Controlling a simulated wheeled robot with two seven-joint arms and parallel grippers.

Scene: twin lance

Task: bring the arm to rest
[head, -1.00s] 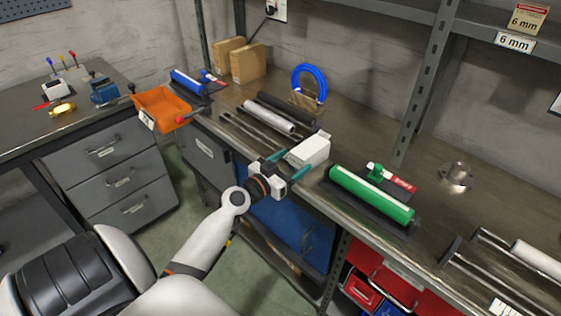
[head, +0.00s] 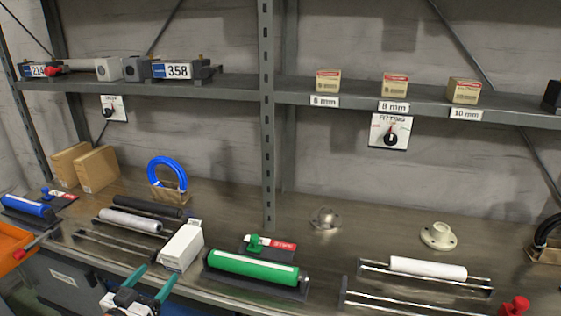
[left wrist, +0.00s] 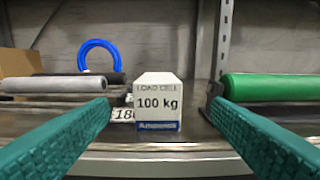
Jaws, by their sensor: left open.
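My left gripper (head: 140,284) is at the front edge of the workbench (head: 330,225), with its two teal fingers spread apart. A white box (head: 182,246) stands on the bench just beyond the fingertips. In the left wrist view this box (left wrist: 158,103) reads "LOAD CELL 100 kg" and sits upright beyond the open fingers, with nothing held between them. Whether a fingertip touches the box I cannot tell. My right gripper is in neither view.
A green cylinder (head: 253,267) lies right of the box, grey and black rollers (head: 130,221) to its left. A blue ring (head: 168,173) stands behind. A white roller (head: 428,268) lies on rails at the right. A shelf (head: 230,88) with small boxes runs above.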

